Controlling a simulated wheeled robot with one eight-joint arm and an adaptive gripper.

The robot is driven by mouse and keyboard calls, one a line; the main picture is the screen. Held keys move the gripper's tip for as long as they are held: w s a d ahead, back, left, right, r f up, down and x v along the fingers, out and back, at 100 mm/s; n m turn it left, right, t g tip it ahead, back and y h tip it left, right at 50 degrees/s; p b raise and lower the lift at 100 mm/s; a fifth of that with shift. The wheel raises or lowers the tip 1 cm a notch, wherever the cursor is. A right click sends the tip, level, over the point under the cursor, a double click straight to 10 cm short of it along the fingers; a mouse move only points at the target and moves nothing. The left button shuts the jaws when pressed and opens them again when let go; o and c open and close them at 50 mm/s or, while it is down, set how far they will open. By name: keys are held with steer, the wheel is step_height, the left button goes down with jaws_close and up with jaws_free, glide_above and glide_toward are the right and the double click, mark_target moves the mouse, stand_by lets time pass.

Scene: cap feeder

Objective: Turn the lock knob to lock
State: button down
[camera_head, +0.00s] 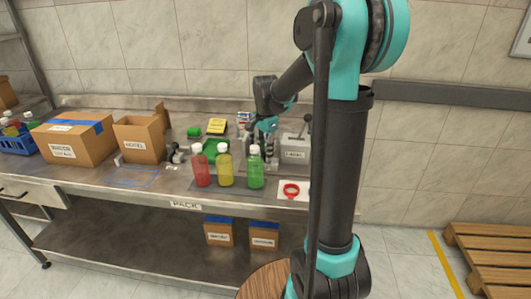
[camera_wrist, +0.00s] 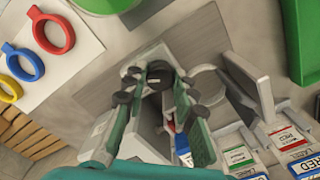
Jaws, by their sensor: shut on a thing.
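My gripper (camera_wrist: 158,80) is at the grey cap feeder (camera_head: 294,151), seen from above in the wrist view. Its fingers are closed around a small dark knob (camera_wrist: 159,73), which looks like the lock knob. The fingers hide most of the knob, and I cannot tell how far it is turned. In the head view my gripper (camera_head: 269,150) is low behind the green bottle (camera_head: 256,170), beside the feeder's left side. A lever with a dark ball stands on top of the feeder.
Red (camera_head: 202,168), yellow (camera_head: 225,169) and green bottles stand close in front. A red ring (camera_head: 291,189) lies on a white sheet; yellow (camera_wrist: 22,62) and blue rings (camera_wrist: 9,88) show in the wrist view. A green bin (camera_wrist: 302,40) is nearby. Boxes stand at left.

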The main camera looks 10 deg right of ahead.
steer(key=shift+n, duration=0.3)
steer(key=n, duration=1.1)
steer(key=shift+n, duration=0.3)
stand_by(0.3)
steer(key=c, duration=1.2)
jaws_free()
step_height(320, 180, up, 12)
